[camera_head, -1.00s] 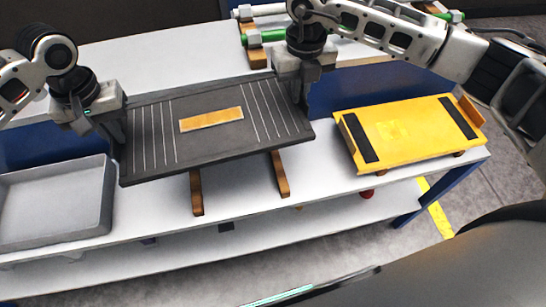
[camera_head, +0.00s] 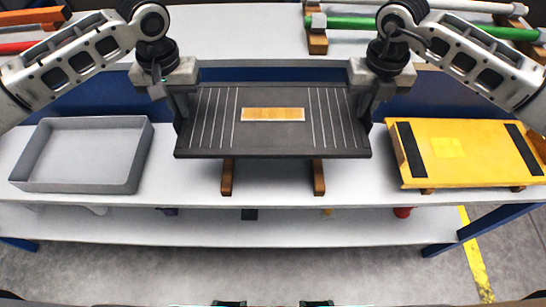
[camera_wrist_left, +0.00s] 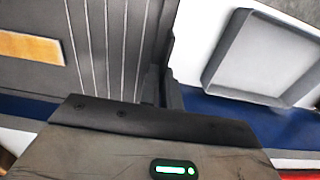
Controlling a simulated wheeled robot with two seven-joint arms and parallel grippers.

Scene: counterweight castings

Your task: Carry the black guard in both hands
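The black guard (camera_head: 272,138) is a flat dark panel with pale stripes on both sides and an orange-tan plate (camera_head: 272,114) in its middle. My left gripper (camera_head: 184,106) is shut on its left edge, and my right gripper (camera_head: 364,104) is at its right edge, seemingly shut on it. The guard looks level, above two brown wooden bars (camera_head: 227,178) (camera_head: 318,178) on the white bench. I cannot tell whether it touches them. In the left wrist view the guard (camera_wrist_left: 110,40) meets the dark fingers (camera_wrist_left: 162,88); the finger tips are partly hidden.
A grey tray (camera_head: 85,185) stands on the bench (camera_head: 270,195) to the left. A yellow panel (camera_head: 460,150) with black strips lies to the right. Behind is another white surface with green (camera_head: 350,23) and white rods in wooden holders. A lower shelf (camera_head: 270,230) runs underneath.

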